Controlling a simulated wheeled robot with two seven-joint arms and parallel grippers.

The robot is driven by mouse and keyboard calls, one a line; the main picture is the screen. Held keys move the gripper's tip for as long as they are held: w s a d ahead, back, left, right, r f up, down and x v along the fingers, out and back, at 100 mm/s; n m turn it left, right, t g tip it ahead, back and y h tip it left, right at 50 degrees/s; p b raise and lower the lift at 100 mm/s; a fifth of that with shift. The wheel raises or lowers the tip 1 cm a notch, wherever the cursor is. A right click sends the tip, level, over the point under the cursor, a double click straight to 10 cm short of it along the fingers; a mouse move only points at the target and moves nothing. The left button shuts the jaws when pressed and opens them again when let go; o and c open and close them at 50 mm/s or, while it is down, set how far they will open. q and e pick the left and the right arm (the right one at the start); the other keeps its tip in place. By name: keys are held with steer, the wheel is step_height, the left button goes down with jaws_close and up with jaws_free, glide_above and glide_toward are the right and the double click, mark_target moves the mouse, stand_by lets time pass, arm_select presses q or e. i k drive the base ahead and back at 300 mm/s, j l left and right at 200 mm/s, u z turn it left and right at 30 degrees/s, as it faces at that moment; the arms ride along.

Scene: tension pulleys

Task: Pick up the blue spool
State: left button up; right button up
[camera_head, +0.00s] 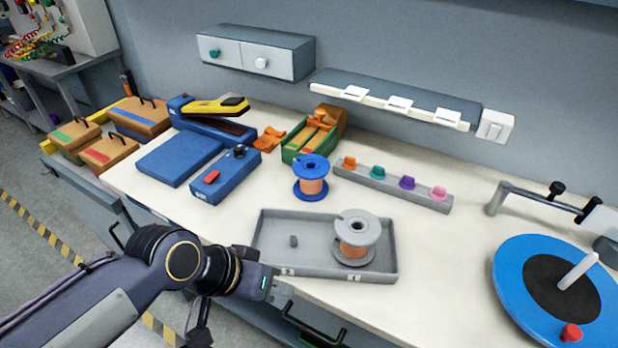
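The blue spool (311,178) stands upright on the white worktop behind the grey tray (268,225). It has blue flanges and copper-coloured wire wound between them. A similar grey spool (356,240) stands in the right half of the tray. My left gripper (282,293) is at the worktop's front edge, by the tray's front left wall. It is well in front of the blue spool and apart from it. Its fingers are small and partly hidden, so I cannot tell whether they are open. My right gripper is not in view.
A green box (300,148) stands just behind the blue spool. A grey rail (390,188) with coloured knobs lies to its right. Blue cases (180,157) lie to its left. A blue turntable (515,262) is at the right. Worktop left of the tray is clear.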

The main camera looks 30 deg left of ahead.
mark_target(311, 178)
steer(key=i+j+u, duration=0.1)
steer(key=j+u, duration=0.25)
steer(key=i+j+u, duration=0.1)
steer(key=u, duration=0.25)
